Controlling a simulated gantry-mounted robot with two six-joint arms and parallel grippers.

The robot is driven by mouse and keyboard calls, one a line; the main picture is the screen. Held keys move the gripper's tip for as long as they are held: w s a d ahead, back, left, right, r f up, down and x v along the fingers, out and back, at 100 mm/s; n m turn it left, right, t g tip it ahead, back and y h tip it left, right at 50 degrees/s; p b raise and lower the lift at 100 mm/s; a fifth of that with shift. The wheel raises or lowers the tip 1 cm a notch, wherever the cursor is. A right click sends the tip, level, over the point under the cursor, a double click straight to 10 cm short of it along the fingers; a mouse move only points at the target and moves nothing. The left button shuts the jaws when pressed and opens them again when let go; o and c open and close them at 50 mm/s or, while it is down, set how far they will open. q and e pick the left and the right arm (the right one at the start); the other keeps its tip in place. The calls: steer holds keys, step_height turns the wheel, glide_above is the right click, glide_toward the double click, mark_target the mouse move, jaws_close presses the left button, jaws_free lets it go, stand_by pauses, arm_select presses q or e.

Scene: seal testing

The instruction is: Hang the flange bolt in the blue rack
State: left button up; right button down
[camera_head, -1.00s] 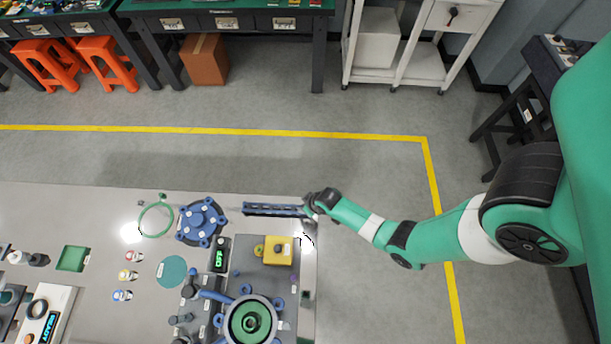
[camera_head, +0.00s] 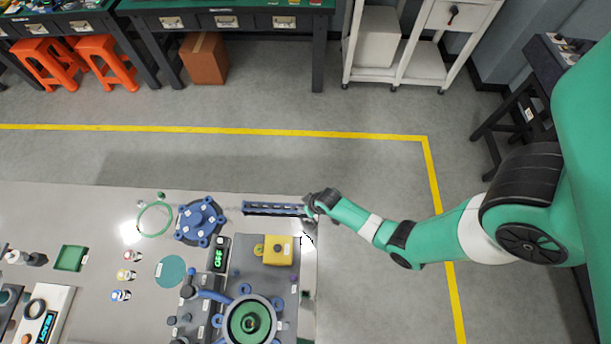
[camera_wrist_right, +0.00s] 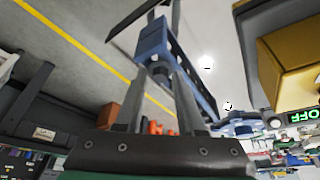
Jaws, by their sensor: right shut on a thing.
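The blue rack (camera_head: 272,209) is a long narrow bar at the table's far edge, left of my right gripper (camera_head: 310,212). In the right wrist view the blue rack (camera_wrist_right: 153,42) runs away between and beyond the fingers. My right gripper (camera_wrist_right: 160,95) has its fingers closed around a small dark grey piece, which looks like the flange bolt (camera_wrist_right: 160,73), right by the near end of the rack. I cannot tell whether the bolt touches the rack or sits in a slot. In the head view the bolt is too small to make out. My left gripper is not in view.
A yellow box (camera_head: 279,250) stands close below the rack, and it also looms at the right of the wrist view (camera_wrist_right: 290,50). A blue flange cover (camera_head: 201,221) lies left of the rack. A green ring fixture (camera_head: 250,322) stands nearer.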

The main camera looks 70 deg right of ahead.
steer(key=shift+f, duration=0.2)
steer(key=shift+c, duration=2.2)
jaws_free()
step_height(320, 180, up, 5)
steer(key=p, duration=0.5)
steer(key=shift+r, duration=0.1)
